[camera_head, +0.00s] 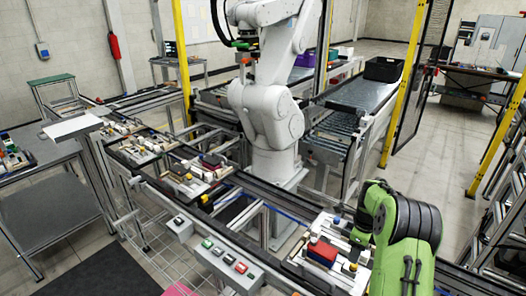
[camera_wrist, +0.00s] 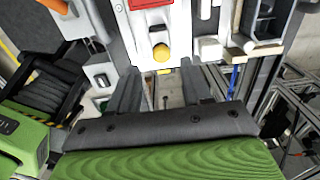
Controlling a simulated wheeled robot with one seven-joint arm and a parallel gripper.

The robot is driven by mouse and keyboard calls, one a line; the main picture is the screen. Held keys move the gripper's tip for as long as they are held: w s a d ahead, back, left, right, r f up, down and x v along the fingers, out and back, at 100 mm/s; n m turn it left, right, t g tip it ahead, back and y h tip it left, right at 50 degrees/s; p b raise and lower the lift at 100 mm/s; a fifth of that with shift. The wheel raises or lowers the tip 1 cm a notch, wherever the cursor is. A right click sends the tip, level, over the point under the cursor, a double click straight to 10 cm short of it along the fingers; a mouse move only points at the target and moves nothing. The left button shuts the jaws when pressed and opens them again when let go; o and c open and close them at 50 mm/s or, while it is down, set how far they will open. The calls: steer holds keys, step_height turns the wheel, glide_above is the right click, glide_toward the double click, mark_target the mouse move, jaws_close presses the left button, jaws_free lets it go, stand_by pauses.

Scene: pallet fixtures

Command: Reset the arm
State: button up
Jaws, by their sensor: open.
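My gripper (camera_wrist: 160,82) is open in the wrist view, its two dark fingers apart with nothing between them. Its fingertips are just short of a white fixture (camera_wrist: 180,22) with a yellow knob (camera_wrist: 161,52) and a red block (camera_wrist: 150,3). In the head view my green and black arm is at the lower right, beside a pallet with a red block (camera_head: 322,252) and a yellow knob (camera_head: 352,267). The fingers are hard to make out there. I cannot tell whether they touch the pallet.
Several other pallets of parts sit along the conveyor, such as one with a dark red block (camera_head: 211,160). A white industrial arm (camera_head: 268,110) stands behind it. A button box (camera_head: 228,263) is on the front edge. A grey table (camera_head: 50,195) stands at left.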

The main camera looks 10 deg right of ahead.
steer(key=s+a+r+n+t+h+b, duration=0.1)
steer(key=s+a+r+n, duration=0.3)
steer(key=a+r+n, duration=0.4)
steer(key=s+a+r+n+t+b, duration=0.1)
steer(key=s+a+r+n+t, duration=0.1)
steer(key=s+a+r+n, duration=0.6)
steer(key=s+a+r+n+t, duration=0.1)
steer(key=s+a+n, duration=0.3)
steer(key=s, duration=0.3)
steer(key=s+a+r+n+t+y+b, duration=0.1)
steer(key=s+a+n, duration=0.3)
steer(key=s+n, duration=0.3)
steer(key=shift+s+r+t, duration=0.15)
steer(key=shift+s+t, duration=0.15)
steer(key=shift+s, duration=0.1)
